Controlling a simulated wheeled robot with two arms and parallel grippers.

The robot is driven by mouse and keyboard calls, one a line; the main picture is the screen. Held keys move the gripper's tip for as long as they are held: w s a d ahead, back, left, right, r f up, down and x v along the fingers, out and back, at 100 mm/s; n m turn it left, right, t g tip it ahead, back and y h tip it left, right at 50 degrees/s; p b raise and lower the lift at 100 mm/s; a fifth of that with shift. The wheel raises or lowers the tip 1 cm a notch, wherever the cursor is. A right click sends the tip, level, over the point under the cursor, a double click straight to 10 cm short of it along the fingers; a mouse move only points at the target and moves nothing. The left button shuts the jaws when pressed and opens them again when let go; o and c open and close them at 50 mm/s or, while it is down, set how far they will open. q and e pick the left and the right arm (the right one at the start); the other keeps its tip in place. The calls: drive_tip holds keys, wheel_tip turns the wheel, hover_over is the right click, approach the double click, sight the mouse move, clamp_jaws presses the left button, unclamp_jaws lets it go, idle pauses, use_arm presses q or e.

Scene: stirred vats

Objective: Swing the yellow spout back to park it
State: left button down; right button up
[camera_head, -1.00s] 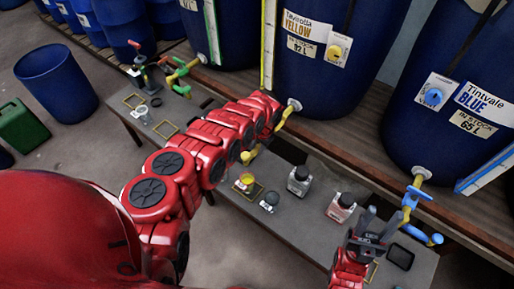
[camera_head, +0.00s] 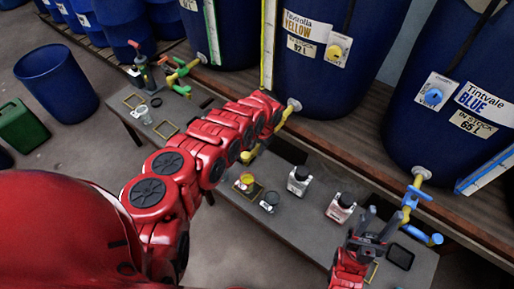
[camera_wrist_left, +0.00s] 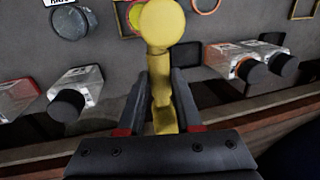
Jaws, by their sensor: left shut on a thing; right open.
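The yellow spout (camera_head: 289,109) comes off the tap of the blue Yellow vat (camera_head: 318,75) in the head view. Its lower end shows beyond my left arm. In the left wrist view the spout (camera_wrist_left: 164,105) runs between the jaws of my left gripper (camera_wrist_left: 165,90), which are shut on it. Its rounded yellow end points up in that picture. In the head view my red left arm hides this gripper and the middle of the spout. My right gripper (camera_head: 380,222) is open and empty, at the lower right by the blue spout (camera_head: 411,205).
A cup with yellow in it (camera_head: 245,183), a grey cup (camera_head: 269,203) and two clear dark-capped bottles (camera_head: 299,180) (camera_head: 341,208) stand on the grey bench (camera_head: 285,225). The Blue vat (camera_head: 445,85) is to the right. Green and red spouts are to the left.

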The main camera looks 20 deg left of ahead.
use_arm(q)
drive_tip(key=shift+a, duration=0.1)
drive_tip(key=shift+w+a+f+m+b, duration=0.15)
drive_tip(key=shift+a+m+b, duration=0.3)
drive_tip(key=shift+m, duration=0.45)
drive_tip(key=w+a+m+h+b, duration=0.1)
drive_tip(key=w+m+b, duration=0.2)
drive_tip(key=m+b, duration=0.4)
drive_tip(key=w+a+m+t+h+b, duration=0.1)
drive_tip(key=w+m+b, duration=0.3)
drive_tip(key=m+b, duration=0.4)
drive_tip(key=shift+a+r+m+h, duration=0.2)
drive_tip(key=shift+a+m+h, duration=0.2)
drive_tip(key=shift+m, duration=0.2)
drive_tip(key=c, duration=0.6)
unclamp_jaws()
